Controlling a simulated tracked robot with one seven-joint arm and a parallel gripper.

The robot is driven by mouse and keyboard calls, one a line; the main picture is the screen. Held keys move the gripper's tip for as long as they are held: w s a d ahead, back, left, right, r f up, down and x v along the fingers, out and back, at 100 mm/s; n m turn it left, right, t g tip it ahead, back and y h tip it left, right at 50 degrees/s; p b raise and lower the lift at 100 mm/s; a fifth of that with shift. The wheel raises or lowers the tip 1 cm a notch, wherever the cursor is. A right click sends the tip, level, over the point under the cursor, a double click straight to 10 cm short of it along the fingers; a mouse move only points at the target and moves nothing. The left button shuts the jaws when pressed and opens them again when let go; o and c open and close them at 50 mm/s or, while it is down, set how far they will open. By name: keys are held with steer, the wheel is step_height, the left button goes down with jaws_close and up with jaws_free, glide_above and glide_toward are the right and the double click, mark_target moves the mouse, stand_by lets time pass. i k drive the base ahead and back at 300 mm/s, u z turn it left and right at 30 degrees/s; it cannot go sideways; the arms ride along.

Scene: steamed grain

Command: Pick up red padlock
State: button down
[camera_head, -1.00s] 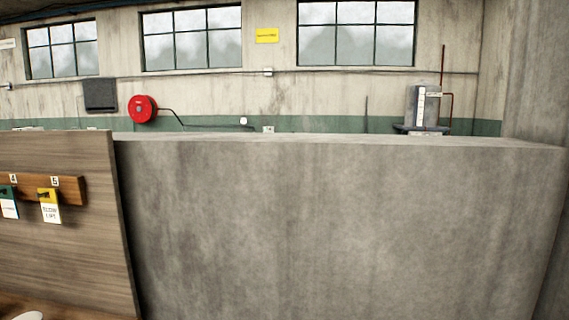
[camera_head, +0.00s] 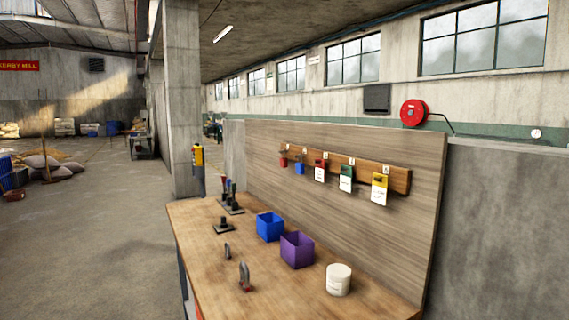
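A small red object that looks like the red padlock (camera_head: 283,161) hangs at the far left end of the wooden peg rail (camera_head: 400,179) on the upright board. A small blue object, perhaps a blue padlock (camera_head: 299,168), hangs beside it. Both are small in the view, so details are hard to tell. My gripper is not in view.
The wooden bench (camera_head: 205,255) carries a blue box (camera_head: 270,227), a purple box (camera_head: 297,250), a white tub (camera_head: 338,279), metal shackle-like pieces (camera_head: 244,275) and dark tools (camera_head: 230,200). Tags (camera_head: 379,188) hang along the rail. A concrete pillar (camera_head: 183,110) stands behind. Floor left is open.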

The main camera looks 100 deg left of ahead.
mark_target(283, 161)
steer(key=u, duration=0.8)
steer(key=i, duration=0.2)
steer(key=u, duration=2.5)
steer(key=k, duration=0.85)
steer(key=u, duration=0.25)
steer(key=i, duration=0.85)
steer(key=z, duration=0.1)
